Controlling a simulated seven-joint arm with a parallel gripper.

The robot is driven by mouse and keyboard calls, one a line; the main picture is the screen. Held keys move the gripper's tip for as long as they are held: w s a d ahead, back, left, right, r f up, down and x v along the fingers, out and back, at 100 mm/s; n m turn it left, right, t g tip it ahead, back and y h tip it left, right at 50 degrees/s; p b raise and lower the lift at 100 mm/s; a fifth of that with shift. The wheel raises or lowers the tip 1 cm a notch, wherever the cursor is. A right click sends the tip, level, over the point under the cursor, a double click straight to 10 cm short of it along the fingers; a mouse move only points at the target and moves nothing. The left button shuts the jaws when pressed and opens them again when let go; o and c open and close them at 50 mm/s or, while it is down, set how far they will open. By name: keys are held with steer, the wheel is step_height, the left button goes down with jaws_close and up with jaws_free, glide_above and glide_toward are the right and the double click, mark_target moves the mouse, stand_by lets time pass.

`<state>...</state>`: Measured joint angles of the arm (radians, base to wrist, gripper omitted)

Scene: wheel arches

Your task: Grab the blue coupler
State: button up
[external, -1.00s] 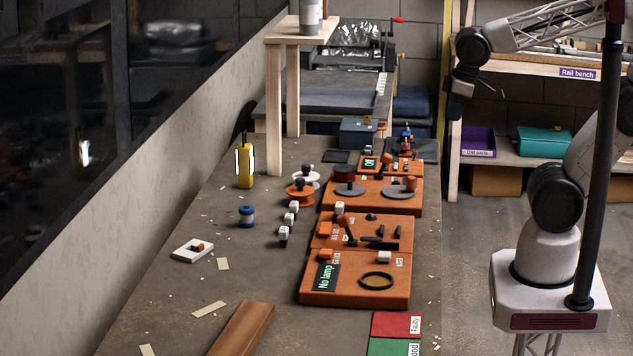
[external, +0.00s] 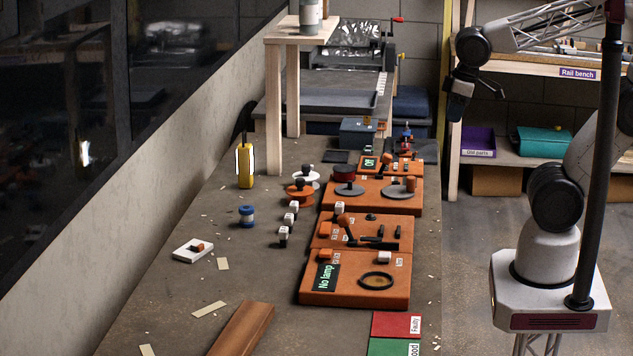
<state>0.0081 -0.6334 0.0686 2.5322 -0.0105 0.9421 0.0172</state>
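A small blue cylinder with a white band (external: 247,216), which looks like the blue coupler, stands upright on the left part of the brown bench. My gripper (external: 458,105) hangs in the air at the upper right, beyond the bench's right edge and in front of the rail bench shelf. It is far from the blue piece, and nothing is visibly held in it. Its fingers are dark and small, so I cannot tell whether they are open or shut.
Orange boards (external: 355,292) with knobs and levers line the bench's right side. A wooden stand (external: 273,110) rises behind. Bare bench surrounds the blue piece.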

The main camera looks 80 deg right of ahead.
steer(key=o, duration=0.8)
steer(key=shift+w, duration=0.1)
steer(key=m+g, duration=0.3)
steer(key=m, duration=1.5)
glide_above(248, 207)
step_height(248, 207, down, 21)
steer(key=shift+a+r, duration=0.1)
steer(key=shift+f+m, duration=0.25)
steer(key=shift+m, duration=0.05)
